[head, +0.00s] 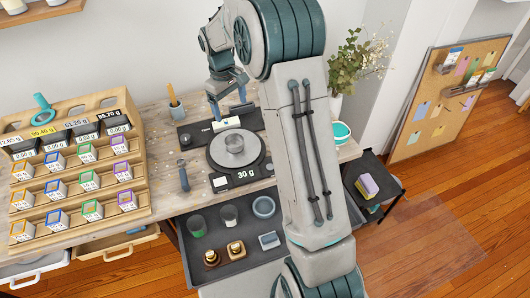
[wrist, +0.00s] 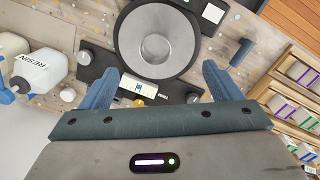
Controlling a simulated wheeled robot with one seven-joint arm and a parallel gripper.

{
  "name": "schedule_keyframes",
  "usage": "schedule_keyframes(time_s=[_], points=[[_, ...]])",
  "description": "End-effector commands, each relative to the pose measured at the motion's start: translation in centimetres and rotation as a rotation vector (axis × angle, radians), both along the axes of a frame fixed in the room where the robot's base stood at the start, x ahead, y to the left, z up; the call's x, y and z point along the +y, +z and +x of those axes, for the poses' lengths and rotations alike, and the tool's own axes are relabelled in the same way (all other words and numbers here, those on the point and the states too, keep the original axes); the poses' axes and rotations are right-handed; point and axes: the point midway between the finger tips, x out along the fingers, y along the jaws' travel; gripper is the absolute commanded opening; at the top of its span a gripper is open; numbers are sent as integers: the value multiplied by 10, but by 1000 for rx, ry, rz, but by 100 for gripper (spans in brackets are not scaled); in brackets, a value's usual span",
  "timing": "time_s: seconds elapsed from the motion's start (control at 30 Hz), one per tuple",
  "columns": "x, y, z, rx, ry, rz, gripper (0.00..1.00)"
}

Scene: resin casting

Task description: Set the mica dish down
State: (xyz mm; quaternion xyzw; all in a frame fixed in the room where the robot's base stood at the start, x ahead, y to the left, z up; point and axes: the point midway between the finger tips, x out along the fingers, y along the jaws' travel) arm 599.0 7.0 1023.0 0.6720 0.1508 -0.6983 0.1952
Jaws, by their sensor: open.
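A small grey metal dish (head: 235,144), which I take to be the mica dish, sits upright on the round plate of a black scale (head: 218,178) whose display reads 30 g. In the wrist view a large round grey surface (wrist: 157,36) with a dark rim lies beyond the fingers; I cannot tell dish from plate there. My gripper (head: 228,100) is open above the back of the bench, behind the dish and apart from it. In the wrist view my gripper (wrist: 160,88) shows its two blue fingers spread wide with nothing held between them.
A stepped wooden rack (head: 75,200) with small boxes stands at left. A dark device (head: 192,134) with a white label lies behind the scale. A grey tray (head: 205,262) with pots is in front. Resin bottles (wrist: 35,72) stand left in the wrist view.

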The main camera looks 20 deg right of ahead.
Motion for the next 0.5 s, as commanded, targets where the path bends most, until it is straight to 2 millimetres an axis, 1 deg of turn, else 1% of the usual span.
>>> schedule_keyframes(time_s=[0.03,0.17,0.2,0.33,0.47,0.5], points=[[0,19,-15,-23,-21,-1,85],[-2,51,-54,-69,-84,4,85],[-2,60,-67,-84,-103,6,85],[-4,84,-110,-129,-168,16,85],[-6,99,-155,-173,-233,32,85],[-6,103,-169,-188,-255,37,85]])
